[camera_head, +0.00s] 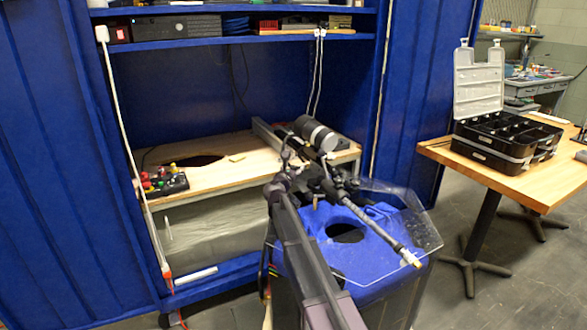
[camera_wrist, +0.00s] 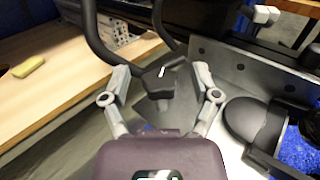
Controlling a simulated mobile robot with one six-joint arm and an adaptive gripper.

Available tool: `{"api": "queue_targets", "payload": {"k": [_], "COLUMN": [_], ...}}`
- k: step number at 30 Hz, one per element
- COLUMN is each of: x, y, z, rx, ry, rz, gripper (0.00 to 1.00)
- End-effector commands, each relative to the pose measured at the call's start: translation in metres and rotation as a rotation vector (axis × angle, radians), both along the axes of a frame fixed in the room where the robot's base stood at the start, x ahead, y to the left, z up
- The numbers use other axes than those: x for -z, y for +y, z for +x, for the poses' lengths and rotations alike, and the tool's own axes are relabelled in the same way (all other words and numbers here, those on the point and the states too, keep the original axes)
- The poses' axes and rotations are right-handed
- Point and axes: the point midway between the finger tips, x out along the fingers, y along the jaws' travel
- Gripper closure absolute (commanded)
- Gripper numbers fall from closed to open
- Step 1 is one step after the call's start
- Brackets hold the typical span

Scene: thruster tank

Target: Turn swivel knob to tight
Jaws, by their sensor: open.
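The swivel knob (camera_wrist: 158,84) is a dark knob with a small white mark on top, in the middle of the wrist view. My gripper (camera_wrist: 161,76) is open, with one grey finger to the left of the knob and one to its right. Gaps show between the fingers and the knob, so neither appears to touch it. In the head view my arm reaches up to the thruster assembly (camera_head: 318,134) above the blue tank (camera_head: 300,262). The knob is too small and covered there to make out.
A metal plate (camera_wrist: 240,72) and a dark round clamp part (camera_wrist: 246,118) lie close right of my gripper. A black hose (camera_wrist: 92,38) curves behind the left finger. A wooden shelf (camera_head: 215,172) stands behind the tank; a wooden table (camera_head: 500,181) with an open case is at right.

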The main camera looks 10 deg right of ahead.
Motion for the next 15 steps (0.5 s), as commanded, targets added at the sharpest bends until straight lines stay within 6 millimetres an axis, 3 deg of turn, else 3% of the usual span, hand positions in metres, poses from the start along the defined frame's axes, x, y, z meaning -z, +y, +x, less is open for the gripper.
{"api": "queue_targets", "payload": {"k": [6,8,14,15], "x": [0.0,0.0,0.0,0.0], "y": [-0.0006,-0.0007,-0.0012,-0.0013], "z": [-0.0002,-0.0002,-0.0002,-0.0001], "rx": [0.001,0.001,0.001,0.002], "ry": [0.0,0.0,0.0,0.0], "rz": [0.0,0.0,0.0,0.0], "gripper": [0.22,0.37,0.96,1.0]}}
